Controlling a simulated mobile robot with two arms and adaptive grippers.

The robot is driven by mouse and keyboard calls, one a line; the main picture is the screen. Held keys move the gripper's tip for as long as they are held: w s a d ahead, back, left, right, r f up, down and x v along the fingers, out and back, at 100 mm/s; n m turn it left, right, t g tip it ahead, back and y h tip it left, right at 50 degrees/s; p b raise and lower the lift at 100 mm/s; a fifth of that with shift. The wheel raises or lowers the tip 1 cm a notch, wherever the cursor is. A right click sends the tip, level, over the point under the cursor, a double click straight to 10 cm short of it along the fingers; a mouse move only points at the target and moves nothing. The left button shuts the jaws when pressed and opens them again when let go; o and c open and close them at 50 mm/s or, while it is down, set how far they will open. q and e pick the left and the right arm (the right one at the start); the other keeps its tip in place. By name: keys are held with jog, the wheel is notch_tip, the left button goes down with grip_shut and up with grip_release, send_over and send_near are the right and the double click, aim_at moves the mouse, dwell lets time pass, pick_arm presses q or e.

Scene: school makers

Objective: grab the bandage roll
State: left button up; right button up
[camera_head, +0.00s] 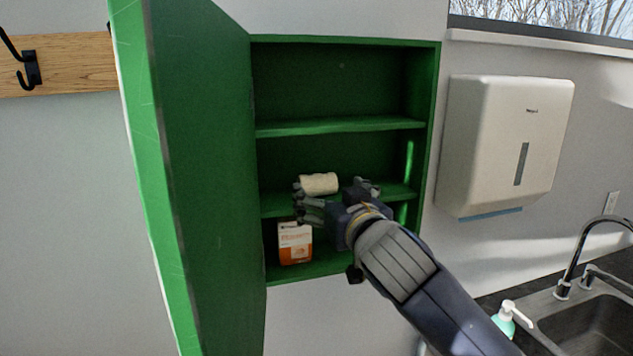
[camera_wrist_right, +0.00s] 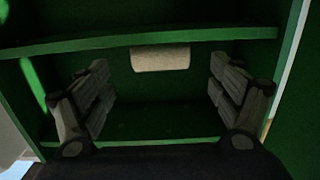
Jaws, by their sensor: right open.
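The bandage roll (camera_head: 319,184) is a cream cylinder lying on its side on the middle shelf of the green cabinet (camera_head: 342,41). In the right wrist view the bandage roll (camera_wrist_right: 160,57) shows ahead, centred between the fingers and a little beyond them. My right gripper (camera_head: 338,196) reaches into the cabinet from the lower right, close in front of the roll. It also shows in the right wrist view (camera_wrist_right: 159,95), with its fingers wide apart and nothing between them. My left gripper is in neither view.
The cabinet door (camera_head: 200,180) stands open on the left. An orange and white box (camera_head: 295,243) stands on the bottom shelf, below the gripper. The upper shelf (camera_head: 340,126) is empty. A towel dispenser (camera_head: 507,145) hangs to the right, above a sink (camera_head: 585,325) and soap bottle (camera_head: 506,318).

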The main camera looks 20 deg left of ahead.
aim_at(320, 186)
jog(key=shift+w+a+r, duration=0.1)
jog(key=shift+w+a, duration=0.1)
jog(key=shift+w, duration=0.1)
jog(key=p+x, duration=0.2)
jog(key=x, duration=0.2)
jog(key=shift+p, duration=0.3)
jog(key=shift+w+a, duration=0.25)
jog(key=shift+c, duration=0.6)
jog(key=c, duration=0.9)
